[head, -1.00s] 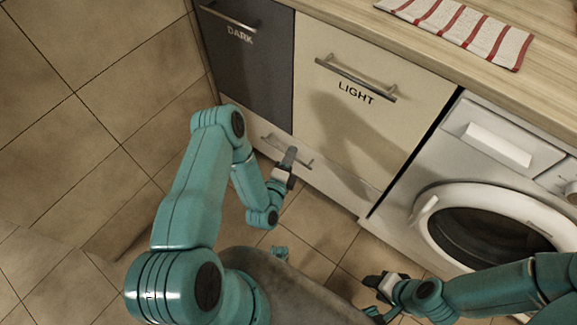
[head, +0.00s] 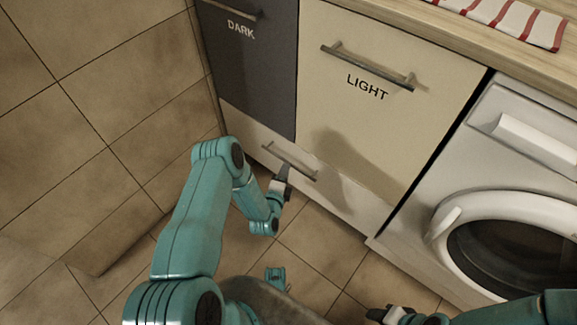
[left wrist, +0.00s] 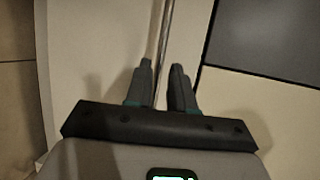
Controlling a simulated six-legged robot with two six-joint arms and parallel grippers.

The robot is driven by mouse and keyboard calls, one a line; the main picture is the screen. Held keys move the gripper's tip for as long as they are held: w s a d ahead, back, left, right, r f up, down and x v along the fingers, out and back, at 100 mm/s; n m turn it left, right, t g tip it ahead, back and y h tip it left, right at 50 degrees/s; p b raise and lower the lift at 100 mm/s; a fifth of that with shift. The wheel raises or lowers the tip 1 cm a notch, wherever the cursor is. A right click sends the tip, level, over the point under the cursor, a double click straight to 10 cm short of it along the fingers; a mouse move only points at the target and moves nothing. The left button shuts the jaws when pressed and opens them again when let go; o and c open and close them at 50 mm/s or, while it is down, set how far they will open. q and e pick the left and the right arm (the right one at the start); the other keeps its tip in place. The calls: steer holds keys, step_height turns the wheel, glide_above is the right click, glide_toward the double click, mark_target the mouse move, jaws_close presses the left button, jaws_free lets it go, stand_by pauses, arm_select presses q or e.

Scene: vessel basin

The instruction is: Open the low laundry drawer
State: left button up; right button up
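The low laundry drawer (head: 335,195) is the pale front under the dark and light fronts and looks shut. Its bar handle (head: 302,168) is grey metal. My left gripper (head: 284,172) is at the handle, near its middle. In the left wrist view the handle (left wrist: 165,40) runs between the two fingers of my left gripper (left wrist: 161,68). The fingers stand apart, with a small gap showing beside the bar. My right gripper (head: 388,314) is low at the bottom edge of the head view, partly cut off, away from the drawer.
The DARK front (head: 250,70) and the LIGHT front (head: 390,120) are above the drawer. A washing machine (head: 470,160) stands to the right. A striped towel (head: 510,18) lies on the counter. Tiled wall (head: 90,110) closes the left side. Floor in front of the drawer is bare.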

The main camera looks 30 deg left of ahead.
mark_target(288, 162)
arm_select(q)
steer(key=b+x, duration=0.1)
steer(key=x, duration=0.4)
steer(key=shift+w, duration=0.15)
steer(key=shift+c, duration=0.3)
jaws_close()
